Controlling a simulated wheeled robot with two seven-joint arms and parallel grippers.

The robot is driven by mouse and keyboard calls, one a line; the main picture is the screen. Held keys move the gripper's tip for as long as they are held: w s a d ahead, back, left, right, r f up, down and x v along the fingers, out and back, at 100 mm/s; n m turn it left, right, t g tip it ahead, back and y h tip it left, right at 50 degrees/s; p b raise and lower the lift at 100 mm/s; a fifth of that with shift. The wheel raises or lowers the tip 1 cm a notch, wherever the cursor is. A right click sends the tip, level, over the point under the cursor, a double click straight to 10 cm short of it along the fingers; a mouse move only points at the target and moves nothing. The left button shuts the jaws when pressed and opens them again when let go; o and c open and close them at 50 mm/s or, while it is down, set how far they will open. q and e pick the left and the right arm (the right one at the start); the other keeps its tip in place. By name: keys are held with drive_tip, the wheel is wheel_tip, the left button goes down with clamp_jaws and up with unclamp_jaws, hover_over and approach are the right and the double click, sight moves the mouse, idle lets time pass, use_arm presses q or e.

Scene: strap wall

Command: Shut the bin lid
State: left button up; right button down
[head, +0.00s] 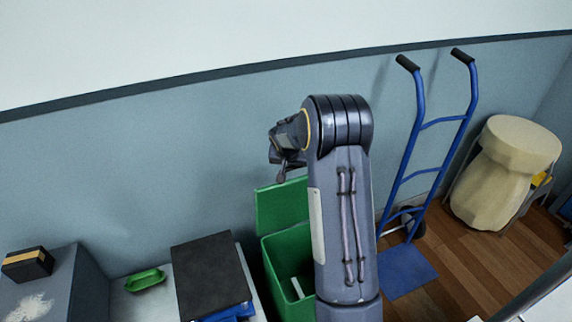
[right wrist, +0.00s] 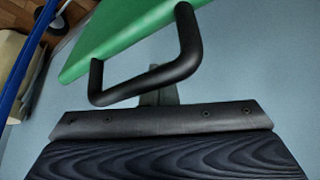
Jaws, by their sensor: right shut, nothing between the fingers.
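The green bin (head: 290,246) stands against the wall, partly hidden behind my right arm. Its green lid (head: 281,207) is up, tilted back toward the wall; the lid also fills the top of the right wrist view (right wrist: 120,32). A black bent handle (right wrist: 150,82) sticks out from the lid there. My right gripper (head: 281,174) is at the lid's upper edge, shut and empty. In the right wrist view its narrow tip (right wrist: 158,97) shows close beside the handle; I cannot tell if they touch. My left gripper is not in view.
Left of the bin is a surface with a dark flat box (head: 208,270) and a green tray (head: 146,279). A black and tan block (head: 27,264) lies further left. A blue hand truck (head: 420,150) stands to the right, before a beige padded bundle (head: 505,175).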

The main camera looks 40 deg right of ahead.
drive_tip(key=shift+s+a+f+b, duration=0.25)
drive_tip(key=shift+s+b, duration=0.3)
drive_tip(key=shift+s, duration=0.45)
drive_tip(key=shift+s+a+f+b, duration=0.1)
drive_tip(key=shift+s+a+b, duration=0.35)
drive_tip(key=shift+s, duration=0.5)
drive_tip(key=shift+s+a+f+b, duration=0.25)
drive_tip(key=shift+s+b, duration=0.35)
drive_tip(key=shift+s, duration=0.4)
drive_tip(key=p, duration=0.4)
approach(298, 183)
drive_tip(key=s+r, duration=0.2)
drive_tip(key=s, duration=0.1)
drive_tip(key=shift+s+d+f, duration=0.15)
drive_tip(key=shift+d, duration=0.25)
